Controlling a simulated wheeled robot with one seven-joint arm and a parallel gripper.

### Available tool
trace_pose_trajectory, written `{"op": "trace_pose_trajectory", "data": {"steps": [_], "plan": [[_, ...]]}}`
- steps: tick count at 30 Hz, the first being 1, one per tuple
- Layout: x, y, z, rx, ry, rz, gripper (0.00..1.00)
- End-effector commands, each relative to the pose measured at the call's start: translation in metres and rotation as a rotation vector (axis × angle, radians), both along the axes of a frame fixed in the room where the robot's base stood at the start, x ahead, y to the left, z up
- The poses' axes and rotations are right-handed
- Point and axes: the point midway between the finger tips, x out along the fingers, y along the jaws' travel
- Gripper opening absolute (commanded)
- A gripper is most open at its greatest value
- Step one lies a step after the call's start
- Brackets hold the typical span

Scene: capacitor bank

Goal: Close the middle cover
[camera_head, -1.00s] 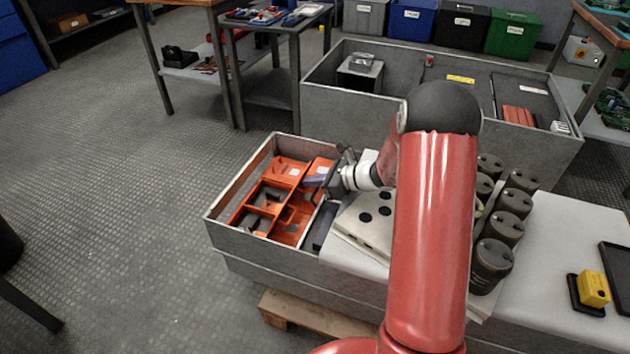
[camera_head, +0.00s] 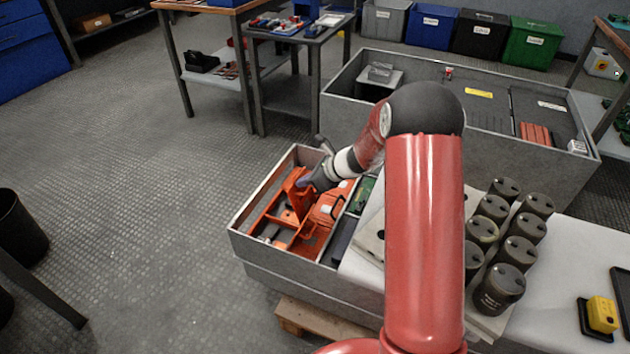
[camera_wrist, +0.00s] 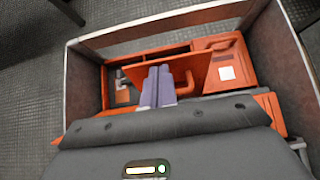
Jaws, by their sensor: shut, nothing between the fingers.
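The orange unit with covers (camera_head: 286,236) lies in a grey bin on the left. One orange cover (camera_head: 294,187) stands tilted up beside my gripper (camera_head: 308,184). It also shows as an upright panel in the wrist view (camera_wrist: 190,67), right behind my gripper (camera_wrist: 157,87). My gripper's fingers are together and empty, against or very close to this panel; contact is unclear. Another orange cover with a handle and white label (camera_wrist: 227,72) lies flatter at the right in the wrist view. Which cover is the middle one is unclear.
The bin's grey walls (camera_head: 240,243) surround the unit closely. A green board (camera_head: 364,192) lies right of the unit. Several dark cylinders (camera_head: 505,240) stand on the bench to the right. A larger grey bin (camera_head: 520,150) stands behind.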

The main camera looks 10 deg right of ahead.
Motion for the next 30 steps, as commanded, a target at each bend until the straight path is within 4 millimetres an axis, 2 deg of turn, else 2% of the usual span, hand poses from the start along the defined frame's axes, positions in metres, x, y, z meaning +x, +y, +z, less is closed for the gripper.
{"op": "trace_pose_trajectory", "data": {"steps": [18,30], "plan": [[0.038,0.055,-0.028,0.004,0.002,-0.005,0.00],[0.049,0.072,-0.044,0.004,0.003,-0.005,0.00]]}}
